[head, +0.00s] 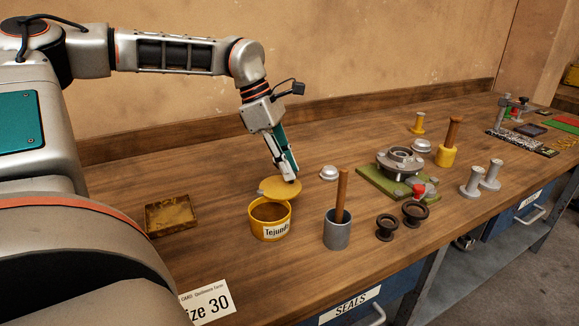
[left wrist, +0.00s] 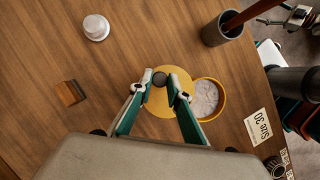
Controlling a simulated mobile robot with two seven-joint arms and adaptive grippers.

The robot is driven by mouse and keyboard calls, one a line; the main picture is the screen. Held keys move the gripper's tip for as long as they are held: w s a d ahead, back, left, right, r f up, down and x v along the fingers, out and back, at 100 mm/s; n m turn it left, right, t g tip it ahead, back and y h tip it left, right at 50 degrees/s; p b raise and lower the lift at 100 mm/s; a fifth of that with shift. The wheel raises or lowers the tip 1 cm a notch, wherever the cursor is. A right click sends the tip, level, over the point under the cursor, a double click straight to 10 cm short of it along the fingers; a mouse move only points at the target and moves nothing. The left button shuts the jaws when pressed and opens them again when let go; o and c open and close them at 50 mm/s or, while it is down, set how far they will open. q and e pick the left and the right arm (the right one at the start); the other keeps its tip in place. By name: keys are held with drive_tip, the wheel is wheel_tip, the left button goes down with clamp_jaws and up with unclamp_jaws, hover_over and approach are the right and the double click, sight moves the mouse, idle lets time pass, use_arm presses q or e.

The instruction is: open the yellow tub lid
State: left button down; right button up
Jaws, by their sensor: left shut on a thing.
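The yellow tub (head: 270,227) with a "Tejund" label stands upright near the bench's front edge. Its mouth is uncovered in the head view, and pale contents (left wrist: 204,98) show inside in the left wrist view. The round yellow lid (head: 281,189) is off the mouth, behind the tub; in the left wrist view it slightly overlaps the tub's rim. My left gripper (left wrist: 164,88) is shut on the lid's dark round knob (left wrist: 160,79), with fingers pointing down; it also shows in the head view (head: 288,177). I cannot tell the lid's exact height. My right gripper is not in view.
A grey cup (head: 337,232) with a wooden stick stands right of the tub. A brown tray (head: 171,214) lies left, a white cap (head: 329,173) behind. Dark rings (head: 386,227) and a green fixture (head: 396,183) are farther right. Bench between tray and wall is clear.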

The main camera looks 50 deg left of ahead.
use_arm(q)
drive_tip(key=a+n, duration=0.2)
drive_tip(key=n, duration=0.1)
drive_tip(key=shift+t+y, duration=0.4)
drive_tip(key=shift+s+a+n+t+y, duration=0.2)
drive_tip(key=shift+a+n, duration=0.25)
drive_tip(key=shift+n, duration=0.3)
drive_tip(key=shift+s+a+n+t+y, duration=0.1)
drive_tip(key=shift+a+n+y, duration=0.3)
drive_tip(key=shift+n, duration=0.35)
drive_tip(key=shift+a, duration=0.1)
drive_tip(key=c, duration=1.9)
unclamp_jaws()
drive_tip(key=v, duration=1.2)
